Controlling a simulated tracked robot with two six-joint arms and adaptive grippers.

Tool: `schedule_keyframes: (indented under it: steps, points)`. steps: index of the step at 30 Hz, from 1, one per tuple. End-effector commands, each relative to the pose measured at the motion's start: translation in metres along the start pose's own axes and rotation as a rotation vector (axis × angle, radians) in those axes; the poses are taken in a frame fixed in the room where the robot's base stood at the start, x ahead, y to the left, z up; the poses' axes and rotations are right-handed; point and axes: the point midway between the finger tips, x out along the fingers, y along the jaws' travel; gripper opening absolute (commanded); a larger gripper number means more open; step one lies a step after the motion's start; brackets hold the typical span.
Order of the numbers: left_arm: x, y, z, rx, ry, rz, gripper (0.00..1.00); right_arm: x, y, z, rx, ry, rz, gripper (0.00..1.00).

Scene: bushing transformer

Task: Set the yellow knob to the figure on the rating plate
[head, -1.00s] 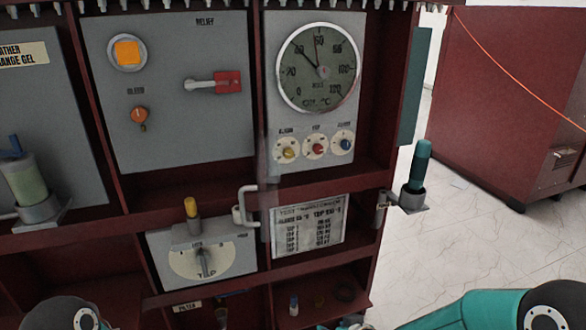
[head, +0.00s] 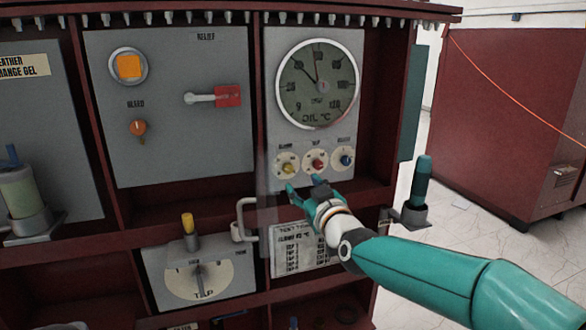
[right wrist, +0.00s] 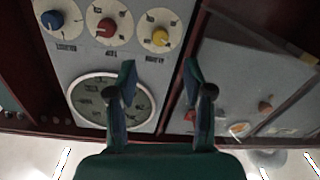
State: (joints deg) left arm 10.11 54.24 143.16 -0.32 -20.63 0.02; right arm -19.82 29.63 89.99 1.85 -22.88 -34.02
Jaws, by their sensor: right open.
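The yellow knob (head: 286,168) is the left one of three small knobs under the round oil gauge (head: 317,83). In the right wrist view the yellow knob (right wrist: 160,37) shows upside down, beyond my open fingers. The rating plate (head: 290,250) is below the knobs, its right part hidden behind my right gripper. Its print is too small to read surely. My right gripper (head: 301,189) is open and empty, just below the knobs and apart from them. It also shows in the right wrist view (right wrist: 158,82). My left gripper is not in view.
A red knob (head: 317,165) and a blue knob (head: 346,160) sit close right of the yellow one. A grey handle (head: 240,220) sticks out left of the plate. A teal-handled tool (head: 420,185) stands in a holder at right.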

Motion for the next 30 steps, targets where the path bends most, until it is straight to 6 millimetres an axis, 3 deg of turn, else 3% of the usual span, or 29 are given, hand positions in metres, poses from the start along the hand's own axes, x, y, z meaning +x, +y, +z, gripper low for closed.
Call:
schedule_keyframes:
  steps: [6, 12, 19, 29, 30]
  points:
    - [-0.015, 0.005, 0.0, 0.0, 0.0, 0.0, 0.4, 0.044, 0.0, -0.001, 0.0, -0.002, 0.0, 0.51]
    - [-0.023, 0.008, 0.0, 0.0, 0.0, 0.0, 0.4, 0.071, 0.0, -0.001, 0.001, -0.001, 0.0, 0.51]
    - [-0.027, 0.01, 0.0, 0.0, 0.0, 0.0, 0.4, 0.086, 0.0, 0.0, 0.0, -0.001, 0.001, 0.51]
    - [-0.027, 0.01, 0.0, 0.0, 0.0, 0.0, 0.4, 0.088, 0.001, 0.001, 0.001, -0.002, 0.001, 0.51]
    - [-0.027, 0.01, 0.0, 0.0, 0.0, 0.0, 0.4, 0.088, 0.001, 0.001, 0.001, -0.002, 0.001, 0.46]
